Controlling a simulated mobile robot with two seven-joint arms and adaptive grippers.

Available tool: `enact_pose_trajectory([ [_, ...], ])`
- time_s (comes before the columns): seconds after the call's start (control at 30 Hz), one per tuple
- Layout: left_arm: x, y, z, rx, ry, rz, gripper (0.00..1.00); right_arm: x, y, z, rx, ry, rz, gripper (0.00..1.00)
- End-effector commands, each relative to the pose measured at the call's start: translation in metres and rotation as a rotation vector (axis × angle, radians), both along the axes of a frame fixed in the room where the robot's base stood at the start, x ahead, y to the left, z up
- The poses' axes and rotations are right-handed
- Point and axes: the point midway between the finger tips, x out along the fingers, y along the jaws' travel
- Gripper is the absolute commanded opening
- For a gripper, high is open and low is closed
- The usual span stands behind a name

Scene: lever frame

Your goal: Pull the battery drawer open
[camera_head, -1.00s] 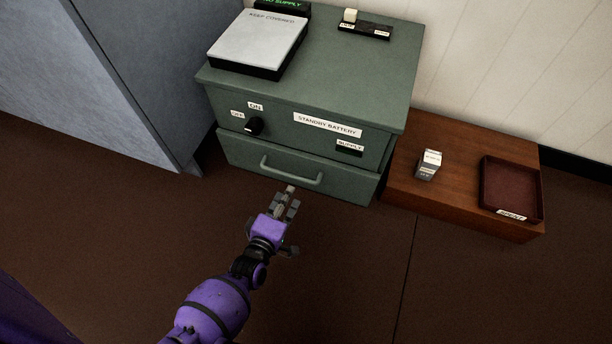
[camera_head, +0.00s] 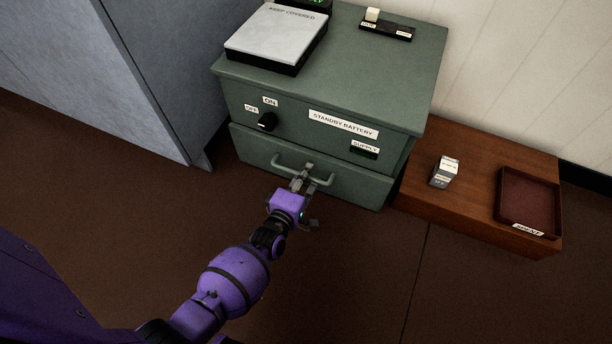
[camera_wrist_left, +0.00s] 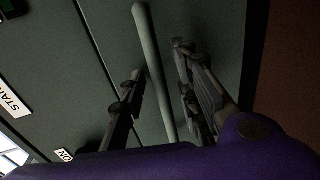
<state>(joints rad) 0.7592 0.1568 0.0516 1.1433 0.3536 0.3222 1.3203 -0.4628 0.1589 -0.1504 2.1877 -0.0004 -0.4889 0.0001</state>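The battery drawer (camera_head: 255,153) is the lower green front of the cabinet, and it looks shut. Its bar handle (camera_head: 283,164) runs across the front. My left gripper (camera_head: 303,172) is at the middle of this handle. In the left wrist view, the handle (camera_wrist_left: 150,50) passes between the two fingers of the left gripper (camera_wrist_left: 158,75). The fingers stand apart, with a visible gap on each side of the bar. My right gripper is in neither current view.
The green cabinet (camera_head: 400,75) carries a black knob (camera_head: 267,121) between OFF and ON labels, above the drawer. A grey-topped "KEEP COVERED" box (camera_head: 277,37) sits on it. A low wooden stand (camera_head: 470,205) at right bears a small box (camera_head: 445,171) and a dark red tray (camera_head: 528,198).

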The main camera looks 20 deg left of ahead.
Motion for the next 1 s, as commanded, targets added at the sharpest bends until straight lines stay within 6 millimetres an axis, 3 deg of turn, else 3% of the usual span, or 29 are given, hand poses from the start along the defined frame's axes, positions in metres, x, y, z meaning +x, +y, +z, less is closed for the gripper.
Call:
enact_pose_trajectory([
  [0.07,0.000,0.000,0.000,0.000,0.000,0.000,0.28,0.000,0.000,0.000,0.000,-0.001,0.000,0.40],
  [0.3,0.000,0.000,0.000,0.000,0.000,0.000,0.00,0.000,0.000,0.000,0.000,-0.001,0.000,0.40],
  [0.77,-0.006,0.000,0.000,0.001,0.001,0.000,0.00,0.000,0.000,0.002,0.000,-0.001,0.000,0.40],
  [1.0,-0.039,0.002,0.001,0.001,0.003,0.000,0.00,-0.001,0.000,0.011,-0.001,-0.003,0.000,0.40],
])
